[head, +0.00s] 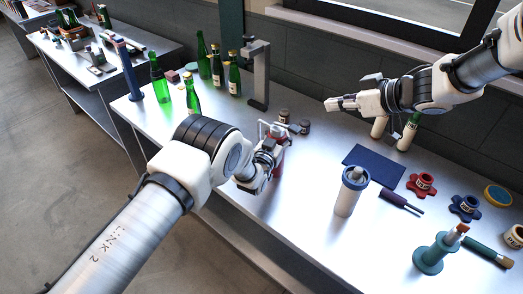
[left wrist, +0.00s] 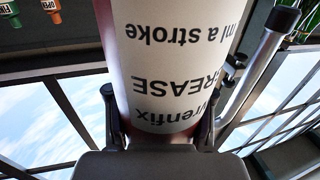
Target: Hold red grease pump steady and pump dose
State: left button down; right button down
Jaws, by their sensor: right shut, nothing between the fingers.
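The red grease pump (head: 277,160) stands on the bench, partly hidden by my left gripper; its pale top and handle show above it. In the left wrist view the white label of the grease pump (left wrist: 170,65) fills the middle, with its text upside down. My left gripper (head: 266,169) is shut around the pump's body, with one finger on each side in the left wrist view (left wrist: 159,125). My right gripper (head: 332,104) is shut and empty, in the air to the right of the pump and above the bench.
Two small dark jars (head: 284,116) stand just behind the pump. Green bottles (head: 203,58) and a grey stand (head: 257,75) are at the back left. Bare bench shows in front.

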pick_arm(q)
jog(key=shift+c, duration=1.7)
grip_release()
